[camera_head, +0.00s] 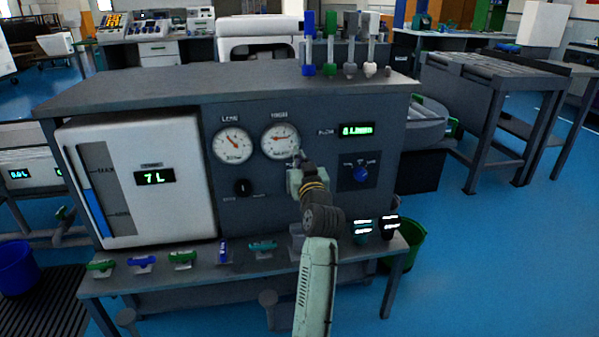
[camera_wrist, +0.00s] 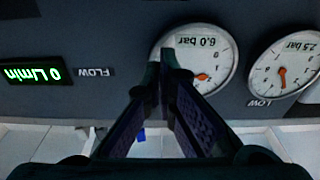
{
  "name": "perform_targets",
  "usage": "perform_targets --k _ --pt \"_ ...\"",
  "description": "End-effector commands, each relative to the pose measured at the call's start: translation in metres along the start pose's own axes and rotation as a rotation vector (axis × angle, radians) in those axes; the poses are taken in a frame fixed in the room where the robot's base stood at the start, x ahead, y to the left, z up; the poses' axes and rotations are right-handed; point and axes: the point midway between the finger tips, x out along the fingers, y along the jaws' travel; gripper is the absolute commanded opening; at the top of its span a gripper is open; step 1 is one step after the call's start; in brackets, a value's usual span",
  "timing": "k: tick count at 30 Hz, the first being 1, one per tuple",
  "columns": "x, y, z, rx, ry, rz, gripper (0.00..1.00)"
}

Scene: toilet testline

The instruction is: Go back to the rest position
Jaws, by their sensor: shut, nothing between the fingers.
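My gripper (camera_wrist: 167,60) is shut and empty in the wrist view. In the head view my gripper (camera_head: 296,158) is in front of the grey test panel (camera_head: 225,105), just below the right round gauge (camera_head: 280,141). My arm reaches up to it from the bottom of the picture.
A white tank display (camera_head: 155,178) reading 7 L fills the panel's left side. A blue knob (camera_head: 361,174) and a green flow display (camera_head: 356,130) lie right of my gripper. Several coloured valve handles stand on the front shelf (camera_head: 200,279). A green bucket (camera_head: 408,240) stands at right; blue floor is clear beyond.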

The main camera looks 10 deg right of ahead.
Motion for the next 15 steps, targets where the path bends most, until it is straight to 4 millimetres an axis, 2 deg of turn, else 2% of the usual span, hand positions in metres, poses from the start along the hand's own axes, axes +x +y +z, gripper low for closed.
perform_targets --k 4,12,15 --pt "0.0005 0.0001 -0.0072 0.0 -0.001 0.001 0.0" --pt "0.0005 0.0 -0.0077 0.0 -0.001 0.0 0.0" --pt "0.0012 -0.0076 -0.0129 -0.002 0.008 -0.008 0.0"
